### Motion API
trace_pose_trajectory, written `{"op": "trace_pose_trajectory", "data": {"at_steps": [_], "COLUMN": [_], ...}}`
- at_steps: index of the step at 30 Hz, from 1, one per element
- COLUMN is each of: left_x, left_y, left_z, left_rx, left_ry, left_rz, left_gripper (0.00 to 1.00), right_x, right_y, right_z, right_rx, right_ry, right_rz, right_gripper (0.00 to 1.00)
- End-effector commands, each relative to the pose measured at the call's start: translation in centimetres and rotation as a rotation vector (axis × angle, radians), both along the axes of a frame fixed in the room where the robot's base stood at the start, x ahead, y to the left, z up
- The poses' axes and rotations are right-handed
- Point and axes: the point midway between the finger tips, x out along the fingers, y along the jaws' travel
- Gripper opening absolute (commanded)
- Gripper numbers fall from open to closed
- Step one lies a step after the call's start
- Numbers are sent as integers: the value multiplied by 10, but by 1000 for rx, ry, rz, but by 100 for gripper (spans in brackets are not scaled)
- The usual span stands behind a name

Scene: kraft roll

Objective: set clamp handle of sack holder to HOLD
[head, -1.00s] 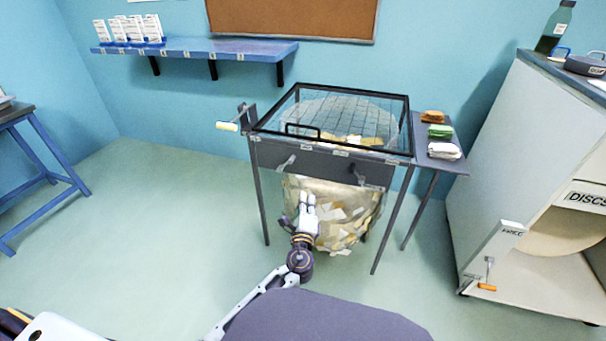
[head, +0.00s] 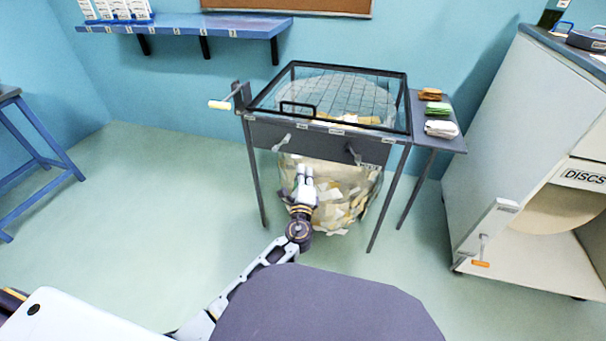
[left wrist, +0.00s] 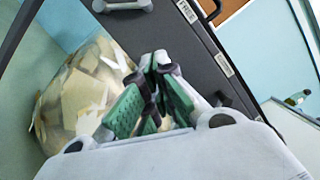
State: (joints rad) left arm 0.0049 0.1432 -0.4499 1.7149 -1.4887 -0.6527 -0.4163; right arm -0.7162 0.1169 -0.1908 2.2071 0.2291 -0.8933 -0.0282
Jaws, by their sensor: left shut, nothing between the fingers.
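The sack holder is a dark frame with a wire-grid lid (head: 335,95) and a clear sack (head: 345,185) of paper scraps below. Its front panel (head: 318,139) carries a light grey handle (head: 282,143) at left and a dark handle (head: 353,155) at right. My left gripper (head: 305,170) is shut and empty, below the panel between these handles, in front of the sack. In the left wrist view its green-padded fingers (left wrist: 158,65) are beside the panel (left wrist: 175,42).
A crank with a pale grip (head: 220,104) sticks out at the holder's left. A side shelf (head: 440,145) carries folded cloths at right. A white cabinet (head: 500,130) stands farther right, a blue stool (head: 40,150) far left. The floor between is clear.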

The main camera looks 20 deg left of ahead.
Motion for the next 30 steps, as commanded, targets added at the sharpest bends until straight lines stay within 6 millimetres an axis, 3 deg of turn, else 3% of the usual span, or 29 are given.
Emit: {"op": "trace_pose_trajectory", "data": {"at_steps": [21, 27, 30], "left_x": [67, 82, 82], "left_y": [13, 16, 27], "left_z": [6, 8, 13], "left_rx": [0, 0, 0], "left_ry": [-1, -1, -1], "left_rz": [0, 1, 2], "left_gripper": [0, 0, 0], "right_x": [-2, -2, -2], "right_y": [3, 3, 3], "right_z": [-20, -23, -22], "right_rx": [22, 26, 27], "right_ry": [-15, -19, -21], "right_rz": [-1, 1, 1], "right_gripper": [40, 40, 40]}}
